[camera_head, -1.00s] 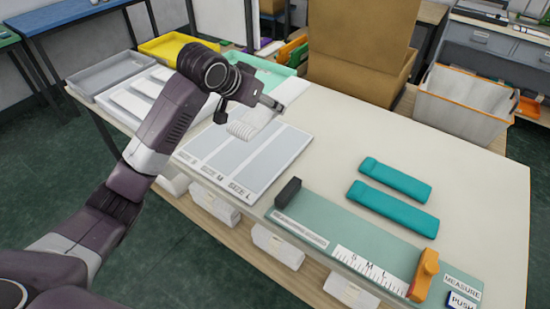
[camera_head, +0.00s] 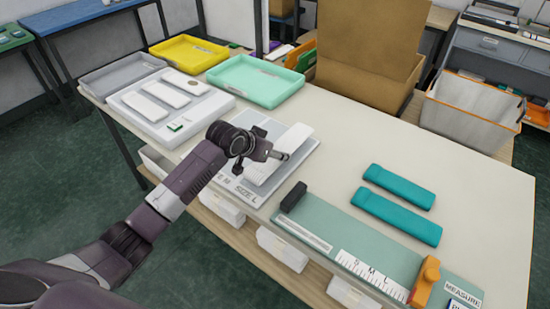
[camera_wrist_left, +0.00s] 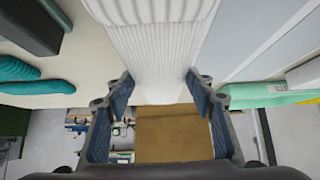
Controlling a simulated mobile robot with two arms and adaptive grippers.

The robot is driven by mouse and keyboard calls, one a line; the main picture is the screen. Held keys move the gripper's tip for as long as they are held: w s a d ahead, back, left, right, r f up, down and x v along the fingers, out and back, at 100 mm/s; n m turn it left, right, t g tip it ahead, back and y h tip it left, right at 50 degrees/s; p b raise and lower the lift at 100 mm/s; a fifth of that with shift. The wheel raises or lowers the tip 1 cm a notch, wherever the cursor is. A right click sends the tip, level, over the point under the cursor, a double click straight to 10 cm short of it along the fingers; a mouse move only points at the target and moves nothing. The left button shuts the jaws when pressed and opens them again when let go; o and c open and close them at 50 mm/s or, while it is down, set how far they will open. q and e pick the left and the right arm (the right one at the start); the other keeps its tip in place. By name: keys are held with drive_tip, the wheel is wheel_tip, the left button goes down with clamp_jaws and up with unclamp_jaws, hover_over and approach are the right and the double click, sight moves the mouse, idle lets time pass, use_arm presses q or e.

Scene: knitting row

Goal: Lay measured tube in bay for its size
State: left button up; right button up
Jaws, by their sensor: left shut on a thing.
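My left gripper (camera_head: 278,156) is shut on a white ribbed tube (camera_head: 296,139); in the left wrist view the tube (camera_wrist_left: 155,45) runs away from between the two fingers. In the head view the tube slants over the right-hand side of the grey bay board (camera_head: 243,194), by the label "SIZE L". I cannot tell whether it touches the board. My arm hides much of the other bays. The green measuring board (camera_head: 330,222) has a black stop (camera_head: 293,196), an S-M-L scale (camera_head: 370,272) and an orange slider (camera_head: 425,280). My right gripper is not in view.
A white tray (camera_head: 133,117) with white pieces, plus grey (camera_head: 120,75), yellow (camera_head: 190,54) and mint (camera_head: 256,82) trays, stand at the back left. A cardboard box (camera_head: 365,50) stands behind. The table's middle is clear.

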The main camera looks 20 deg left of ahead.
sight(258, 170)
use_arm(q)
drive_tip(key=shift+f, duration=1.75)
drive_tip(key=shift+f, duration=0.1)
drive_tip(key=o, duration=1)
drive_tip(key=shift+r, duration=0.2)
drive_tip(key=v, duration=1.2)
drive_tip(key=shift+b, duration=0.3)
drive_tip(key=shift+f, duration=0.1)
